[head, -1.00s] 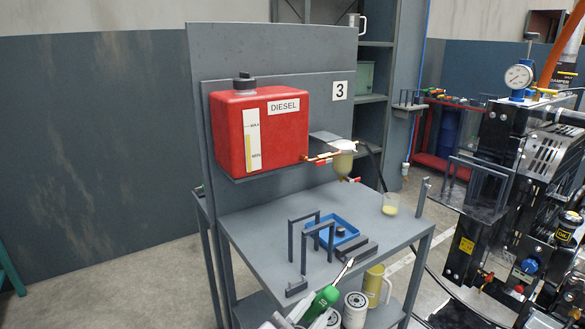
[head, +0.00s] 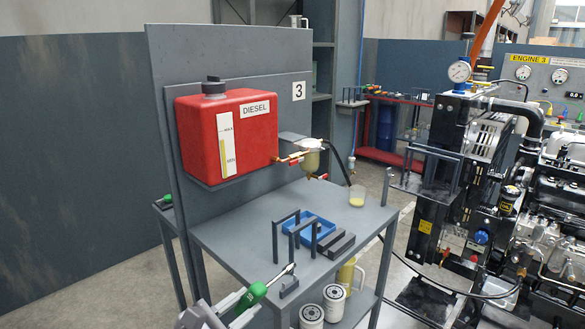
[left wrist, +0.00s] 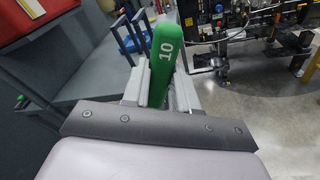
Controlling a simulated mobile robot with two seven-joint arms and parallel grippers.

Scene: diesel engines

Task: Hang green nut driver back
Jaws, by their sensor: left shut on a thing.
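The green nut driver (head: 252,295) is held in my left gripper (head: 238,304) at the bottom of the head view, its metal shaft pointing up and right over the front of the bench. In the left wrist view the green handle (left wrist: 165,62), marked 10, sits between the jaws (left wrist: 162,90). Two dark grey frame-shaped racks, a rear one (head: 286,222) and a front one (head: 303,232), stand on the bench; the shaft tip shows just in front of them. My right gripper is not in view.
The grey bench (head: 225,232) carries a blue tray (head: 322,222), dark blocks (head: 338,243) and a cup (head: 357,196). A red diesel tank (head: 226,135) is mounted above. White filters (head: 311,316) and a yellowish jug (head: 347,272) stand below. Another green handle (head: 166,200) shows at the left side.

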